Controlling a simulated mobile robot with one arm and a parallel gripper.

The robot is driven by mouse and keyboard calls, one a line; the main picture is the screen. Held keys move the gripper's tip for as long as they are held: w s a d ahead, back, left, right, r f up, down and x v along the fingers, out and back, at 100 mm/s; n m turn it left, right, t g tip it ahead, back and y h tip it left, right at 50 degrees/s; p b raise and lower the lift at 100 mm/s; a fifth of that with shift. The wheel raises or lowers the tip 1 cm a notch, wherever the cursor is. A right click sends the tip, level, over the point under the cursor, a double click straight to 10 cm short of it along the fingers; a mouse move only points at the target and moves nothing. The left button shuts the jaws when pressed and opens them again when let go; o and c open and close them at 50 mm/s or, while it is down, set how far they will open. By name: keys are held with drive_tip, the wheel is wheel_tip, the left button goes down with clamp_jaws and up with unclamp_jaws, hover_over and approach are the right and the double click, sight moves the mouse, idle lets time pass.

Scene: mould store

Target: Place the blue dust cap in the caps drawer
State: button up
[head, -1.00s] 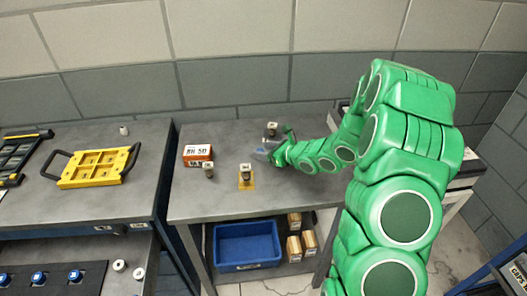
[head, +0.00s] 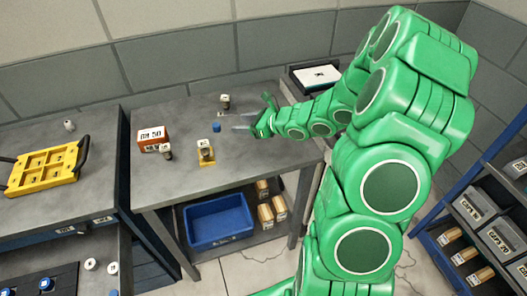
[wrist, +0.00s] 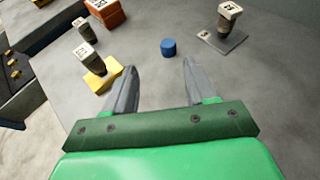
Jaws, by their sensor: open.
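The blue dust cap (head: 216,127) stands on the grey bench, left of my gripper's fingertips in the head view. In the wrist view the cap (wrist: 168,47) is a small blue cylinder just beyond the fingertips, between their lines and not touched. My gripper (head: 242,122) is low over the bench; its two grey fingers (wrist: 160,70) are apart with nothing between them. Grey bins with white labels (head: 502,240) stand on a blue rack at the right. Their labels are too small to read surely, so I cannot tell which is the caps drawer.
Near the cap are a part on a grey plate (head: 225,101), a part on a yellow plate (head: 206,152), an orange labelled box (head: 152,138) and another small part (head: 166,151). A blue bin (head: 218,220) sits on the shelf below. A yellow tray (head: 45,168) lies on the left bench.

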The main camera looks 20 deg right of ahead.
drive_tip(key=s+a+r+n+g, duration=0.4)
drive_tip(key=s+a+r+n, duration=0.2)
drive_tip(key=s+a+n, duration=0.3)
drive_tip(key=s+a+r+n+g, duration=0.5)
drive_tip(key=s+a+r+n, duration=0.15)
drive_tip(key=s, duration=0.45)
drive_tip(key=s+d+n+g+h, duration=0.1)
drive_tip(key=s+d+n+h, duration=0.2)
drive_tip(key=s, duration=0.5)
drive_tip(key=s+d+n+g+h, duration=0.1)
drive_tip(key=s+d+n+h, duration=0.3)
drive_tip(key=s, duration=0.5)
drive_tip(key=shift+s+d+r+n+g, duration=0.3)
drive_tip(key=shift+d+r+n, duration=0.2)
drive_tip(key=shift+n, duration=0.65)
drive_tip(key=shift+o, duration=0.4)
drive_tip(key=s+d+r+n+h, duration=0.1)
drive_tip(key=s+d+h, duration=0.2)
drive_tip(key=d, duration=0.2)
drive_tip(key=shift+d+r+n, duration=0.25)
drive_tip(key=shift+d+n, duration=0.05)
drive_tip(key=shift+d, duration=0.05)
